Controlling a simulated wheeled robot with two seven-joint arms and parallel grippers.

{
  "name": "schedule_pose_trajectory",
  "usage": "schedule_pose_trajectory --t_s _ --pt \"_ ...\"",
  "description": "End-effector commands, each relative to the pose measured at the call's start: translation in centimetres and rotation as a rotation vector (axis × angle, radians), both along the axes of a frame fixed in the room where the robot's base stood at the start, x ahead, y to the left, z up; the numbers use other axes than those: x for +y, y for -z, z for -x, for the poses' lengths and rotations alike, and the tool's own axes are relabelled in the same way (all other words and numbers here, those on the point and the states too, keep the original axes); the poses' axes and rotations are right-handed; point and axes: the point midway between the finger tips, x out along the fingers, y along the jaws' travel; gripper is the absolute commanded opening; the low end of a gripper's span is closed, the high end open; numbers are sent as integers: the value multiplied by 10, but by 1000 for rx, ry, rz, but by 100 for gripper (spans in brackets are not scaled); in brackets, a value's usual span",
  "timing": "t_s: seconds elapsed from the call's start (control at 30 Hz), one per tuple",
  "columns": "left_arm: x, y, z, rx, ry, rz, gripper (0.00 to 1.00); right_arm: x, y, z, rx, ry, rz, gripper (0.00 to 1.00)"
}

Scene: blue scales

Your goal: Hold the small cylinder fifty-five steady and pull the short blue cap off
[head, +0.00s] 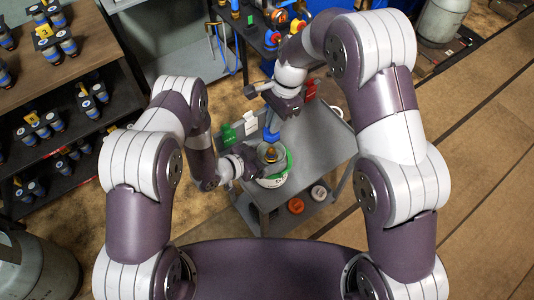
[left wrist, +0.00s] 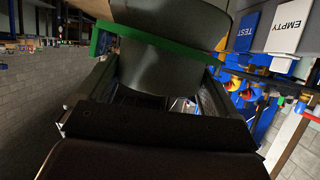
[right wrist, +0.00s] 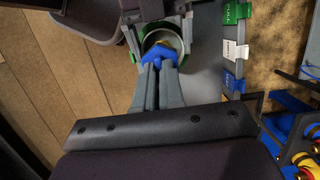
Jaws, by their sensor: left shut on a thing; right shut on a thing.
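The small grey cylinder (head: 282,163) stands at the left side of the grey cart, with a green ring around it and brass at its top. It fills the top of the left wrist view (left wrist: 165,65). My left gripper (head: 250,162) is shut on the cylinder from the left. The short blue cap (head: 271,136) is between the fingers of my right gripper (head: 275,122), which is shut on it. The right wrist view shows the cap (right wrist: 158,54) at the fingertips over the cylinder's open collar. The cap looks clear of the brass; any gap is hard to judge.
The cart top (head: 320,150) is clear to the right. A dark rack (head: 60,95) with several small cylinders stands left.

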Motion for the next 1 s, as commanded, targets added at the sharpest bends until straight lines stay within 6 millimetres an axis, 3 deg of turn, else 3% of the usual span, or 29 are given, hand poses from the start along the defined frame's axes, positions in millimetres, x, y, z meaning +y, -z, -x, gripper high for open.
schedule_pose_trajectory --t_s 0.23,0.27,0.57,1.0 --pt "0 0 0 -1 0 1 33 0 -2 0 1 0 1 0" --pt "0 0 0 -1 0 1 100 0 -2 0 1 0 1 0" --pt "6 -3 3 0 -2 0 100 0 -2 0 0 0 0 0" --pt "82 -41 57 0 -4 0 100 0 -1 0 0 0 0 0"
